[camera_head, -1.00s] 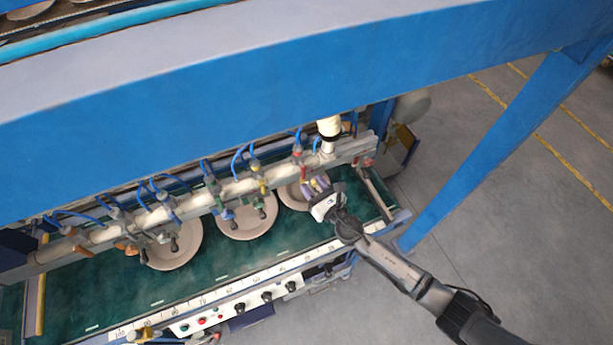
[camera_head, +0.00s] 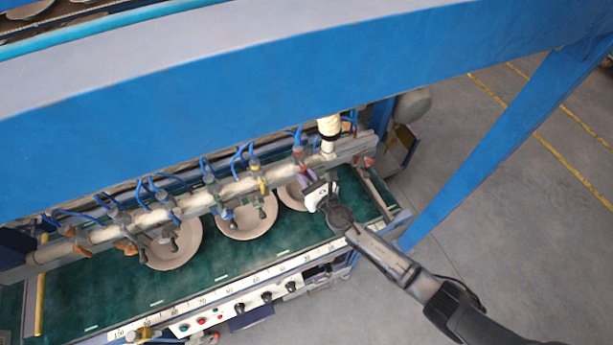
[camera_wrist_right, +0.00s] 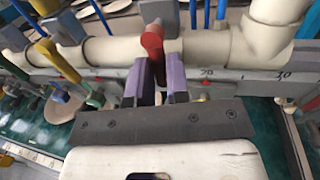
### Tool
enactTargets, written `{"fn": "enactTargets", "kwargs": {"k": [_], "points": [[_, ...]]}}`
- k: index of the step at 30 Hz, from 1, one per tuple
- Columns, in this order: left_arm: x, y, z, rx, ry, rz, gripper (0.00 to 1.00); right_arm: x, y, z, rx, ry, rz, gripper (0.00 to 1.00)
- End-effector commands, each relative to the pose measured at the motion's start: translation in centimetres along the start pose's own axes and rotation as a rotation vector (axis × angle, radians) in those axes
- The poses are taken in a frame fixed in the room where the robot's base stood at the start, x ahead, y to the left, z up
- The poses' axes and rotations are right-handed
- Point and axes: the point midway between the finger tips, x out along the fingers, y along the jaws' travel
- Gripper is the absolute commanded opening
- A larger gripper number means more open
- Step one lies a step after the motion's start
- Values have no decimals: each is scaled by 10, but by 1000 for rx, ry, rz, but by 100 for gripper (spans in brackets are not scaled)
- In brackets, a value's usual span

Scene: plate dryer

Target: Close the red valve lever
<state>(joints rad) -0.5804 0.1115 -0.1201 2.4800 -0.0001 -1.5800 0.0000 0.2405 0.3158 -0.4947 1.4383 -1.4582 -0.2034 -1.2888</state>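The red valve lever (camera_wrist_right: 152,42) is on the pale pipe, in the upper middle of the right wrist view. In the head view, the red lever (camera_head: 298,153) is small, just above my right gripper (camera_head: 308,180). My right gripper (camera_wrist_right: 158,75) has two purple fingers with a gap between them. The lever's lower end lies in line with this gap, at the fingertips. I cannot tell whether the fingers touch it. My left gripper is not in view.
The pipe (camera_head: 100,235) carries several valves and blue hoses. Several plates lie beneath it on the green belt, including a middle plate (camera_head: 240,227). A large blue beam (camera_head: 250,85) crosses above. A yellow lever (camera_wrist_right: 45,48) sits left of the red one.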

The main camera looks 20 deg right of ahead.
Motion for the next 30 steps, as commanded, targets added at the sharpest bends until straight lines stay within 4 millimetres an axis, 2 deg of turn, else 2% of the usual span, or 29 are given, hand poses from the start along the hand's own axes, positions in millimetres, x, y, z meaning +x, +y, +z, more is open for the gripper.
{"fn": "enactTargets", "kwargs": {"k": [1, 5, 17, 30], "points": [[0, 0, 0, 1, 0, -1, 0, 0, 0, 0, 0, 0, 0, 12], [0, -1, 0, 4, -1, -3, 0, 0, 0, 0, 0, 0, 0, 0], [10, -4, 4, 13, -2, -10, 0, 0, 2, -3, 60, -13, 0, 0], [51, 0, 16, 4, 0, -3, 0, 3, 14, -3, 424, -87, 0, 0]]}}
